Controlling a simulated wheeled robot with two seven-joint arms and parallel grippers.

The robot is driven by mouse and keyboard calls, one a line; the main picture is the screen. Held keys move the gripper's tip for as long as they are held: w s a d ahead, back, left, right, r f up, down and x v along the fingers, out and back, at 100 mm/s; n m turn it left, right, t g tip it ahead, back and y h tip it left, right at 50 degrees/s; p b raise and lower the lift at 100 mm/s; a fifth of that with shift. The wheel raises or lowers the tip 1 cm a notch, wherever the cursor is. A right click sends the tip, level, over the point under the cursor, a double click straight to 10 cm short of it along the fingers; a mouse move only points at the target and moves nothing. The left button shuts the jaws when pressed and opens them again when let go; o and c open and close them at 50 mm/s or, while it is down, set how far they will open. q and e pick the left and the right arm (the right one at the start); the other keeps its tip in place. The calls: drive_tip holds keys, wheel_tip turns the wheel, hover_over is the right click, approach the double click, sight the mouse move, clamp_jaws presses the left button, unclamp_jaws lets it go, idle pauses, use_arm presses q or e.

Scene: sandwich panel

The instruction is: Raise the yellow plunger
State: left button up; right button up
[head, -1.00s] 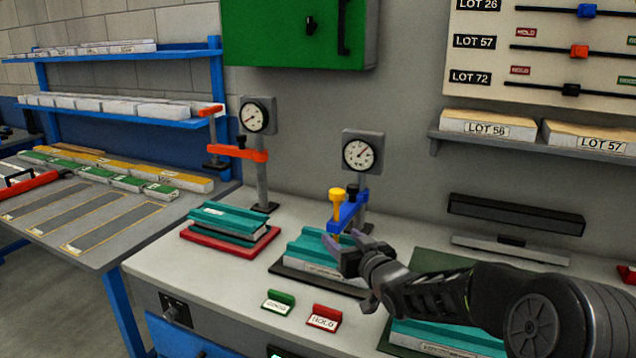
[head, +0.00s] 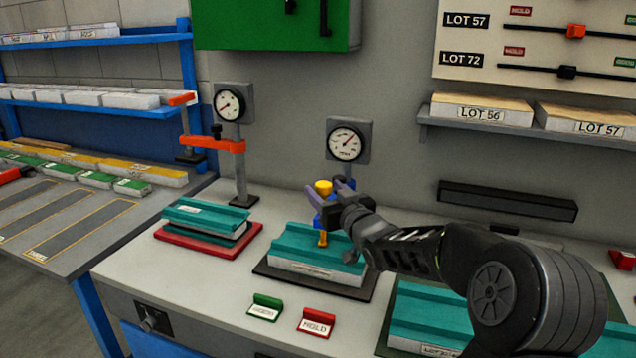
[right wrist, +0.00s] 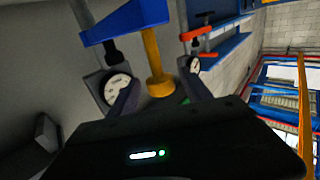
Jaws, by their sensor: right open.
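The yellow plunger (head: 323,187) stands upright through a blue clamp arm (head: 318,204) on the middle gauge stand. Its lower end comes down at the teal panel (head: 300,242); I cannot tell whether it touches. My right gripper (head: 326,197) is open at the plunger's upper part, with one finger to each side in the head view. In the right wrist view, the plunger's wide head (right wrist: 160,87) shows between the two open fingers (right wrist: 158,98), with its shaft and the blue arm beyond. The gripper hides part of the blue arm. My left gripper is out of view.
A round gauge (head: 346,144) stands behind the plunger. A second stand with an orange arm (head: 213,144) is at the left, beside another teal stack (head: 205,215). Green (head: 265,306) and red (head: 316,322) signs stand in front. Another teal panel (head: 430,312) lies below my right arm.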

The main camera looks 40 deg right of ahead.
drive_tip(key=w, duration=0.4)
drive_tip(key=shift+d+p, duration=0.3)
drive_tip(key=shift+d, duration=0.05)
drive_tip(key=shift+c, duration=0.6)
clamp_jaws()
idle(0.5)
